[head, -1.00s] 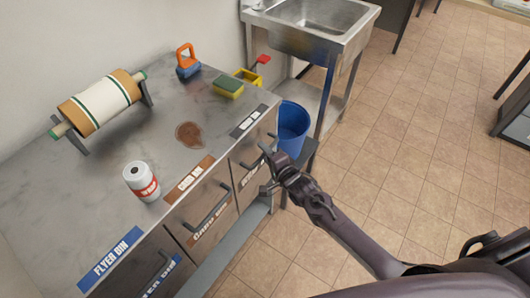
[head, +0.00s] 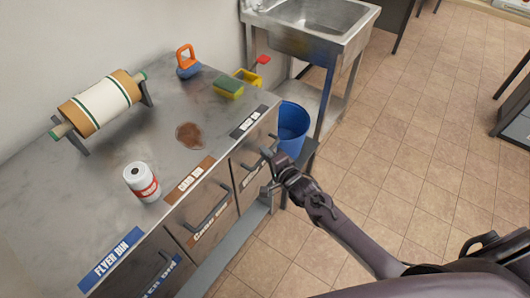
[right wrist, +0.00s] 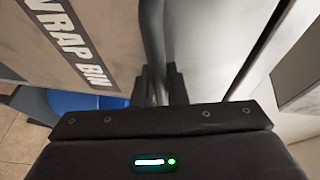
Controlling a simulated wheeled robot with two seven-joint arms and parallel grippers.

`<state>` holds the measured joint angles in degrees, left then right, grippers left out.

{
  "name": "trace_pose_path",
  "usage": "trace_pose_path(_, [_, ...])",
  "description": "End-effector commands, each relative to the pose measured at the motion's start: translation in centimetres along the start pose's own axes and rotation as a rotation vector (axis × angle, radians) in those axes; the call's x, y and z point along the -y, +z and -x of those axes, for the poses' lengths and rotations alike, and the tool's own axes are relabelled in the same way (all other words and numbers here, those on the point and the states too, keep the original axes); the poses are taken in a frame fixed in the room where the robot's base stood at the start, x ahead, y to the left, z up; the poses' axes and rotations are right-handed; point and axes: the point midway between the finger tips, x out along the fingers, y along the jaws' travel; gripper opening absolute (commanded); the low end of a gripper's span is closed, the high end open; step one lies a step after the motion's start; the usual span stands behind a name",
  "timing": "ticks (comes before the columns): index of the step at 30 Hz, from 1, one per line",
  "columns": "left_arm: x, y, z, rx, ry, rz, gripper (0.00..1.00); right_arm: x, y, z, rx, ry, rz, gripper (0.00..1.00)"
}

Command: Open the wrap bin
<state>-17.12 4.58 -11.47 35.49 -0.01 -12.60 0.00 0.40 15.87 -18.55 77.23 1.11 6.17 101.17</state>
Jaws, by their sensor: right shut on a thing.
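The wrap bin (head: 243,176) is the far drawer of the metal counter, and its front looks flush with the counter. Its label (right wrist: 70,42) reads "WRAP BIN" in the right wrist view. My right gripper (head: 267,168) is at this drawer's front. In the right wrist view its fingers are shut around the dark bar handle (right wrist: 152,35). In the head view the gripper hides much of that handle. My left gripper is not in view.
The card bin drawer (head: 204,212) and flyer bin drawer (head: 158,272) are nearer. A white can (head: 141,183), sponge (head: 228,88) and wrap roll (head: 102,103) sit on the counter (head: 75,195). A blue bucket (head: 292,125) stands beyond the wrap bin, below the sink (head: 315,25). Tiled floor to the right is clear.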

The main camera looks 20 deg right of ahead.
Motion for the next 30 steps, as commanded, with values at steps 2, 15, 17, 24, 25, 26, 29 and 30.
trace_pose_path(2, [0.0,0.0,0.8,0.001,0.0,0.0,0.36,-0.1,-0.5,1.0,-0.002,0.007,0.001,0.0])
trace_pose_path(15, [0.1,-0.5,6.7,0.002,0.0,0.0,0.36,-2.4,-5.2,12.7,-0.002,0.013,0.0,0.0])
trace_pose_path(17, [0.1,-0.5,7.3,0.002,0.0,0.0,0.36,-2.9,-6.0,14.6,-0.002,0.011,0.0,0.0])
trace_pose_path(24, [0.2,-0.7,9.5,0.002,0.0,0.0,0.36,-4.7,-9.2,22.3,-0.002,0.01,0.001,0.0])
trace_pose_path(25, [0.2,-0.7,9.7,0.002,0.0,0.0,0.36,-5.0,-9.6,23.3,-0.002,0.01,0.001,0.0])
trace_pose_path(26, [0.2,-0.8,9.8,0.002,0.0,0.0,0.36,-5.2,-10.0,24.2,-0.002,0.01,0.001,0.0])
trace_pose_path(29, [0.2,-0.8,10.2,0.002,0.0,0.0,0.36,-6.0,-11.2,27.1,-0.002,0.008,0.0,0.0])
trace_pose_path(30, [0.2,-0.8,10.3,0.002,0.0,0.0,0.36,-6.2,-11.7,28.2,-0.002,0.008,0.001,0.0])
